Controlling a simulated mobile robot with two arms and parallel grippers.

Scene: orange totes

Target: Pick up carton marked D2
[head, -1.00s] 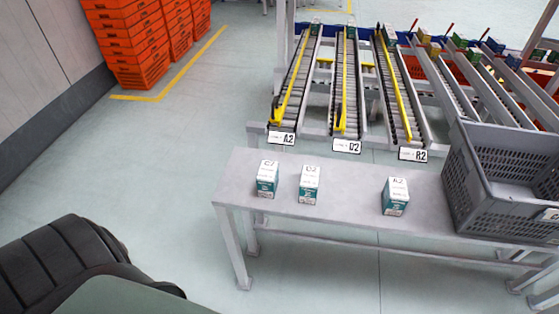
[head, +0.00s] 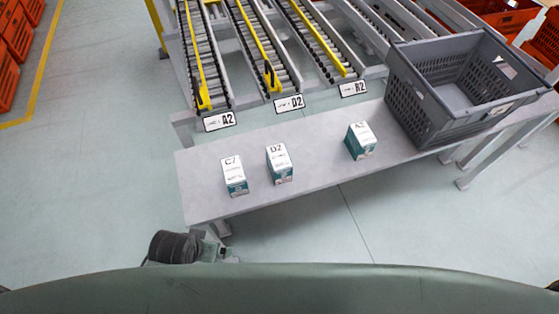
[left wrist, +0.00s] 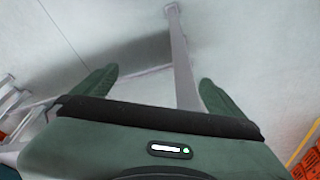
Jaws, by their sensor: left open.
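The carton marked D2 (head: 280,164) is white on top with a teal lower part. It stands on the grey table, between a carton that reads C7 or C2 (head: 234,176) on its left and the carton marked A2 (head: 360,141) on its right. My left gripper (left wrist: 158,78) is open and empty in the left wrist view, its two green fingers spread. No carton shows in that view. In the head view a black part of my arm shows at the table's front left corner, but the fingers are not clear there. My right gripper is not in view.
The grey table (head: 210,203) carries a large grey crate (head: 425,115) at its right. Roller lanes with A2, D2 and R2 signs (head: 290,103) stand behind it. Orange totes (head: 15,45) are at far left. A grey post (left wrist: 180,60) crosses between my left fingers' directions.

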